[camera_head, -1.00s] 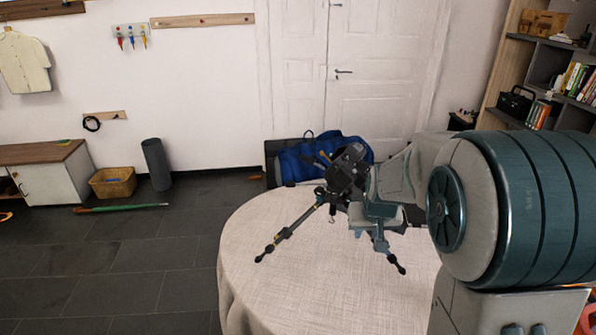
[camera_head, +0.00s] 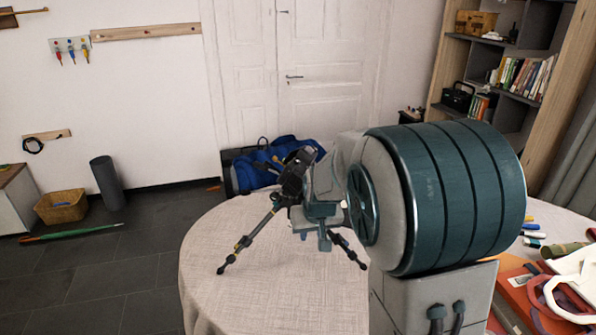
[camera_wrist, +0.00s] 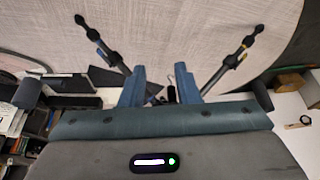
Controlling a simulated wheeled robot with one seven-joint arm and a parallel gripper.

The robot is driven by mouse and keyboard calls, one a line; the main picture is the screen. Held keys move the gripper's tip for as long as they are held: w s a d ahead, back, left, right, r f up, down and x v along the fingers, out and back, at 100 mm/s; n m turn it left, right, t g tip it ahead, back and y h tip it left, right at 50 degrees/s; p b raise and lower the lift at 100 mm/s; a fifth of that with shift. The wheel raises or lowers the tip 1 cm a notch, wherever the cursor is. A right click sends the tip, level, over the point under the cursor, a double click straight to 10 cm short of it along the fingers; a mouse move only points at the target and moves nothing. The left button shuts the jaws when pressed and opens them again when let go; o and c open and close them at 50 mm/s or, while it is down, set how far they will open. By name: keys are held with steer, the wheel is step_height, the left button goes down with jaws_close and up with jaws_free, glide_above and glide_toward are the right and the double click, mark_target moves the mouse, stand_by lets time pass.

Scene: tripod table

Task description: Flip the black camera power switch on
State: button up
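The black camera (camera_head: 296,172) sits on a dark tripod (camera_head: 250,235) on the round cloth-covered table (camera_head: 215,265). My gripper (camera_head: 322,225) is beside the camera and tripod head, on their right in the head view; I cannot tell whether it touches them. In the wrist view my gripper (camera_wrist: 160,82) has its two blue fingers apart, with a gap between them. Tripod legs (camera_wrist: 232,62) spread beyond the fingers there, and small dark parts show behind and between them. The power switch cannot be made out in either view.
A blue bag (camera_head: 262,160) lies behind the table, near the white door (camera_head: 330,75). A bookshelf (camera_head: 505,75) stands at the right. Books and coloured items (camera_head: 555,285) lie at the right. The table's front left is clear.

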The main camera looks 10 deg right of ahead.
steer(key=c, duration=0.5)
steer(key=shift+s+r, duration=0.2)
steer(key=shift+s, duration=0.1)
jaws_close()
steer(key=s+r+g, duration=0.1)
steer(key=s+r, duration=0.1)
steer(key=s, duration=0.9)
steer(key=s+r, duration=0.2)
steer(key=s, duration=1)
steer(key=shift+r+g, duration=0.25)
steer(key=shift+g, duration=0.15)
steer(key=shift+s+a, duration=0.1)
